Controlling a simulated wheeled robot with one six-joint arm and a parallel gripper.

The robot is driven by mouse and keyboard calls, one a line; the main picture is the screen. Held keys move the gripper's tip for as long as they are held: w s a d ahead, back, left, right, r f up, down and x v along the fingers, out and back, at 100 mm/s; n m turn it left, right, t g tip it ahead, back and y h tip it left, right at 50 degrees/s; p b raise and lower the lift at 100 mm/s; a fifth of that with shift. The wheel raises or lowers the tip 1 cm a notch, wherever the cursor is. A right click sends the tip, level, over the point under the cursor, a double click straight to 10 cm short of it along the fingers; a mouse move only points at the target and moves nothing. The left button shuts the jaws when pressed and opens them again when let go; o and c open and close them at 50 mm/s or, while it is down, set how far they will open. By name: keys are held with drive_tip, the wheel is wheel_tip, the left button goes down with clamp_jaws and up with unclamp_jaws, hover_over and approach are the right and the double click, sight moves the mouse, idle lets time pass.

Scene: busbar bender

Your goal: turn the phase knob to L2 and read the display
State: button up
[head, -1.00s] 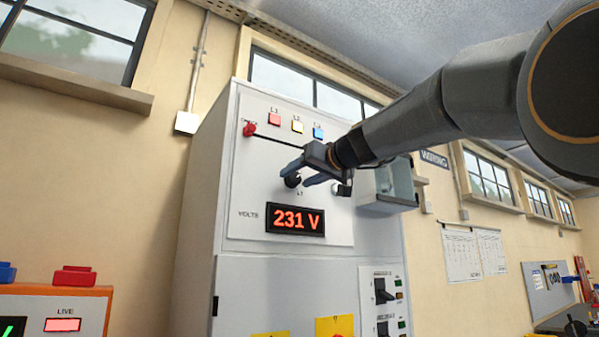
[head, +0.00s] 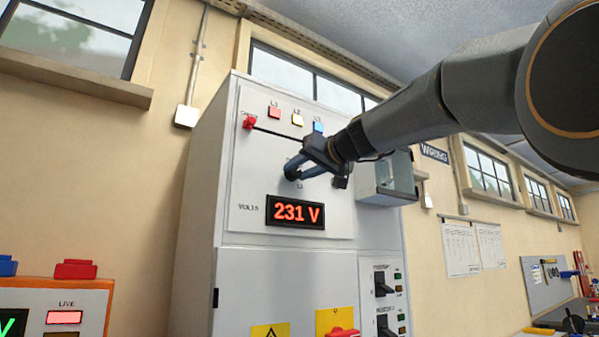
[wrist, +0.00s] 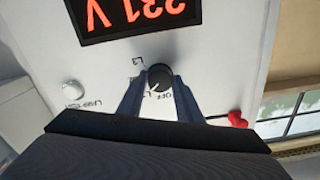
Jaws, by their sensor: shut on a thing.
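The black phase knob (head: 290,173) is on the white cabinet's upper panel, above the display. In the wrist view, which is upside down, the knob (wrist: 160,77) sits between my two fingers. My gripper (wrist: 158,86) is shut on it, one finger on each side. My gripper in the head view (head: 293,171) covers part of the knob. Labels L3 and OFF show near the knob; another is partly hidden by a finger. A pale mark shows on the knob, but I cannot tell surely which label it meets. The display (head: 295,212) reads 231 V in red.
A clear-sided box (head: 385,178) juts out at the cabinet's right. Breaker switches (head: 383,284) and yellow warning labels (head: 271,331) are below.

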drive_tip(key=m, duration=0.4)
drive_tip(key=shift+b, duration=0.3)
drive_tip(key=shift+m, duration=1.6)
drive_tip(key=o, duration=1)
drive_tip(key=shift+o, duration=0.2)
drive_tip(key=b+v, duration=0.3)
drive_tip(key=v, duration=0.4)
drive_tip(key=shift+s+d, duration=0.2)
drive_tip(key=shift+s, duration=0.15)
